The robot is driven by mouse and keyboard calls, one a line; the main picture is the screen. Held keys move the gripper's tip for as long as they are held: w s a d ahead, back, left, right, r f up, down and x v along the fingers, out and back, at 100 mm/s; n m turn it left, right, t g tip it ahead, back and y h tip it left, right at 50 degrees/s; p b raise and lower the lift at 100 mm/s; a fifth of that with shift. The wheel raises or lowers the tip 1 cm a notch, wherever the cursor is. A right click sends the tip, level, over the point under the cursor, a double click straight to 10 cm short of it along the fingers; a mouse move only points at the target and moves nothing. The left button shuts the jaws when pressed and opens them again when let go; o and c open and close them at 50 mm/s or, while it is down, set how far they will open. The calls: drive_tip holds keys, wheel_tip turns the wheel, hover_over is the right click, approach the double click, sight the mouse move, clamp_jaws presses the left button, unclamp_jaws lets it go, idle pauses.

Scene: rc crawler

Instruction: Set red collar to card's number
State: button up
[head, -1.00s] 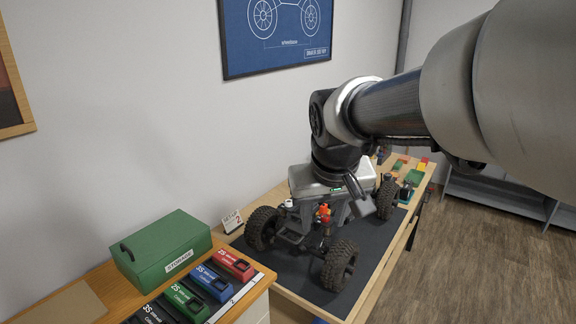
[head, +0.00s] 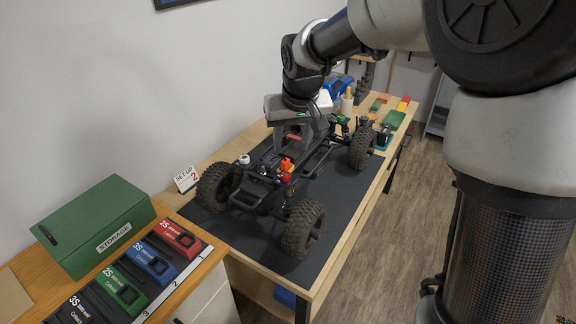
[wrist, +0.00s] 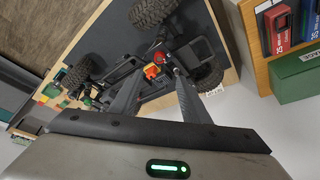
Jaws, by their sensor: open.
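The crawler (head: 262,172) is a black chassis with large knobby tyres on a dark mat. A small red collar (head: 286,177) sits on an upright part near its middle, beside an orange part (head: 287,162). The red collar also shows in the wrist view (wrist: 159,57), with the orange part (wrist: 151,71) close by. The white card (head: 186,179) reads "SET-UP 2" and stands behind the near left wheel. My gripper (head: 292,150) is open above the chassis, pointing down. In the wrist view my gripper's fingertips (wrist: 158,72) spread either side of the orange part, with the red collar just past them. Contact cannot be told.
A green storage box (head: 92,228) and several battery packs, one red (head: 180,238) and one blue (head: 152,263), are on the near left cabinet. Coloured blocks and a green tray (head: 393,119) lie at the far end of the bench. Open floor is at right.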

sight(286, 175)
drive_tip(key=x, duration=1.5)
drive_tip(key=shift+s+b, duration=0.1)
drive_tip(key=shift+b, duration=0.2)
drive_tip(key=c, duration=1.1)
drive_tip(key=shift+o, duration=0.2)
